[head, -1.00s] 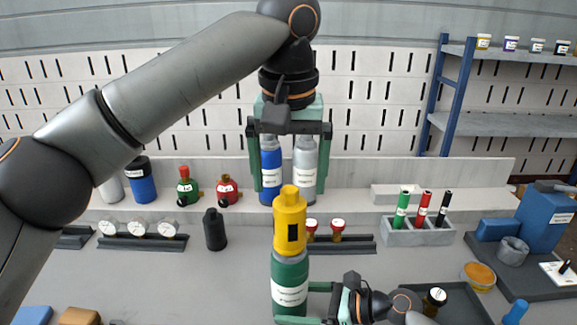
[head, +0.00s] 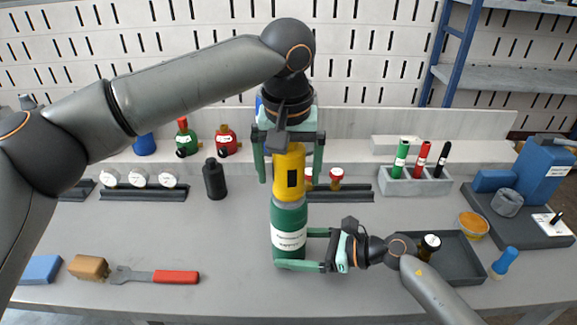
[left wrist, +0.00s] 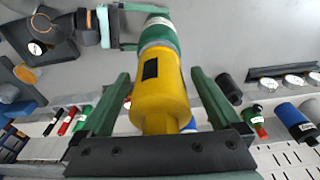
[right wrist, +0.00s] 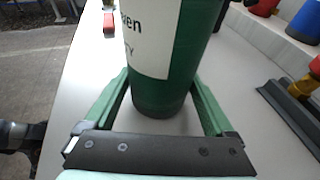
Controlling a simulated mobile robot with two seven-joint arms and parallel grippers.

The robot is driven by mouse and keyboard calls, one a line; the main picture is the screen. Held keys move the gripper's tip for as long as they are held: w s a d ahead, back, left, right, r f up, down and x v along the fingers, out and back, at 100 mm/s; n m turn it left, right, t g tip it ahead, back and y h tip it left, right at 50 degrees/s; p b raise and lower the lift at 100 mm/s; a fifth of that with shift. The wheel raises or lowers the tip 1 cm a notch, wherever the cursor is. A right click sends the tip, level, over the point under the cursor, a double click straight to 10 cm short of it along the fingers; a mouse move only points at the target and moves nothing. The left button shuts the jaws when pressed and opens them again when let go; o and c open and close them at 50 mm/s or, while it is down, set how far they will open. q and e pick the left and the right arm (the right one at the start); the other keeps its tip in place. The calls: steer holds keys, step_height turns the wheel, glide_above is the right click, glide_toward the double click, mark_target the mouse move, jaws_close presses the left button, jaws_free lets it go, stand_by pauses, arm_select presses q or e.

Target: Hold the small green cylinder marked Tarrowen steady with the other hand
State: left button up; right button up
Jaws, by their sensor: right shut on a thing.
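The green cylinder (head: 289,215) stands upright on the table with a white label and a yellow cap piece (head: 288,160) on top. In the right wrist view its label (right wrist: 150,35) shows only partly, ending in "en". My right gripper (head: 293,249) is shut on the lower part of the green cylinder from the right; the green wall also fills the right wrist view between the fingers. My left gripper (head: 290,178) points down over the cap, open, with a finger on each side. In the left wrist view gaps show between the fingers and the yellow cap (left wrist: 160,95).
A black bottle (head: 215,179) and a gauge rack (head: 143,193) stand to the left. A marker holder (head: 415,185) and a dark tray (head: 462,262) lie to the right. A red-handled tool (head: 176,277) and a tan block (head: 88,267) lie near the front edge.

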arm_select(q)
jaws_close()
steer(key=shift+c, duration=0.4)
jaws_free()
stand_by(0.7)
steer(key=shift+r, duration=1.3)
steer(key=n, duration=0.6)
steer(key=shift+y, duration=0.4)
steer(key=n, duration=0.6)
steer(key=shift+g+y, duration=0.4)
